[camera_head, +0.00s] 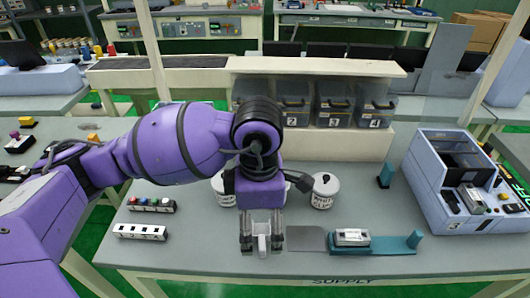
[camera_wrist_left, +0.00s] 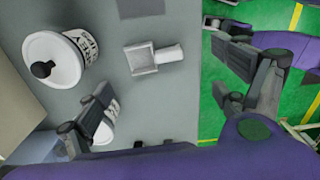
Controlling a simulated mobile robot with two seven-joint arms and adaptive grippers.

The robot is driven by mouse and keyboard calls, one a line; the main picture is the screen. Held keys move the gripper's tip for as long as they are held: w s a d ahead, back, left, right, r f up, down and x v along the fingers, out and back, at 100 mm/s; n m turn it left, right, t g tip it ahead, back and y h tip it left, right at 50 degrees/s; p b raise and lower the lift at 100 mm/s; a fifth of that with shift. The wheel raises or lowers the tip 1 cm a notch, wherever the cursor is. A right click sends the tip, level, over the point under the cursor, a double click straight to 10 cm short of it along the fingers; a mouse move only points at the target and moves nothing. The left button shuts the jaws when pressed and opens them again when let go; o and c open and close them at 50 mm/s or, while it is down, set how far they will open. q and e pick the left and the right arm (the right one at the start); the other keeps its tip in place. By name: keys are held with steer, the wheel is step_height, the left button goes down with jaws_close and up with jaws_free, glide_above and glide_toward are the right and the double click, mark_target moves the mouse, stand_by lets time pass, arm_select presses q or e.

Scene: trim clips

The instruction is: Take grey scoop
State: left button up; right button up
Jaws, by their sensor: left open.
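The grey scoop (camera_head: 262,243) lies near the front edge of the grey table in the head view, partly hidden by my left gripper (camera_head: 262,229). In the left wrist view the scoop (camera_wrist_left: 144,59) shows whole, with a square hollow bowl and a short handle pointing right. My left gripper (camera_wrist_left: 170,98) is open, its fingers apart with nothing between them. In the head view its fingers appear on either side of the scoop; I cannot tell the height gap. My right gripper does not show.
White lidded jars (camera_head: 323,192) stand behind the gripper, the left one partly hidden. A teal fixture (camera_head: 390,245) with a grey block sits right of a dark mat (camera_head: 305,239). Clip strips (camera_head: 140,231) lie left. Numbered bins (camera_head: 333,105) and a blue-grey machine (camera_head: 440,195) stand farther off.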

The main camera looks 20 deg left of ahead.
mark_target(262, 236)
arm_select(q)
steer(key=f, duration=0.4)
steer(key=w+f, duration=0.1)
steer(key=f, duration=0.1)
steer(key=shift+f, duration=0.4)
jaws_close()
